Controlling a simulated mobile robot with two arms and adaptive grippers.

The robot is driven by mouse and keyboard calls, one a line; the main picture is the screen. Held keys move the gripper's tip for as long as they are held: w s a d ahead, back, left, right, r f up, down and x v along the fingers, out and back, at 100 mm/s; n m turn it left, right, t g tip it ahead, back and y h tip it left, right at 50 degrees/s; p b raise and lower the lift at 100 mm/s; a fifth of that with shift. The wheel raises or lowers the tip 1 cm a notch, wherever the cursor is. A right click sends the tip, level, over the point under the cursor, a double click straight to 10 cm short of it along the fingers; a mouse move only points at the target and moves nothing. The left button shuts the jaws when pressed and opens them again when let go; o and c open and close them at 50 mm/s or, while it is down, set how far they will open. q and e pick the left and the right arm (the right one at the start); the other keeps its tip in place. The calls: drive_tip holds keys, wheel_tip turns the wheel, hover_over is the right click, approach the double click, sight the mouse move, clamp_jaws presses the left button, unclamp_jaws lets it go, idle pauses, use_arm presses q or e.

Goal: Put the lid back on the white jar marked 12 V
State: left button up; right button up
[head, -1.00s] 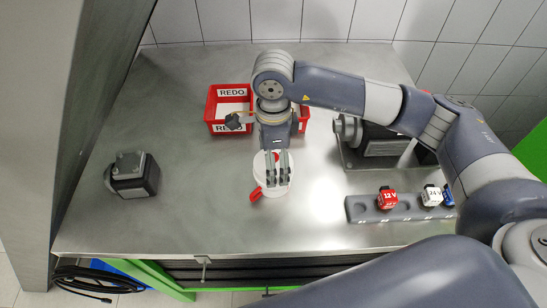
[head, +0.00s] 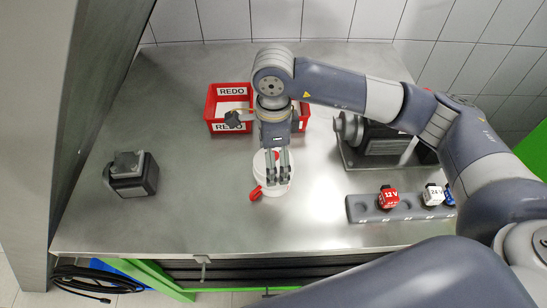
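A round white jar-like thing (head: 260,172) stands on the metal table, left of the table's middle. A small red piece (head: 256,192) shows at its lower left edge. My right gripper (head: 278,181) comes down over it, with both fingers pointing down across its white top. The fingers hide part of it, so I cannot tell jar from lid, or whether the fingers hold anything. No 12 V mark is readable on it. A red block marked 12 V (head: 388,197) sits in the grey rack (head: 407,211) at right. My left gripper is not in view.
A red bin marked REDO (head: 209,113) stands behind my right gripper. A dark motor-like unit (head: 378,144) is at back right, partly behind my arm. A white 24 V block (head: 432,195) is in the rack. A black device (head: 131,175) stands at left. The front left table is clear.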

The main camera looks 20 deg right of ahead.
drive_tip(key=shift+b, duration=0.4)
idle(0.9)
drive_tip(key=shift+f+b, duration=0.2)
drive_tip(key=shift+b, duration=0.7)
idle(0.8)
idle(0.3)
drive_tip(key=o, duration=0.9)
drive_tip(key=shift+c, duration=0.2)
drive_tip(key=shift+r, duration=0.15)
drive_tip(key=shift+r+p, duration=1.45)
drive_tip(key=shift+r, duration=1.95)
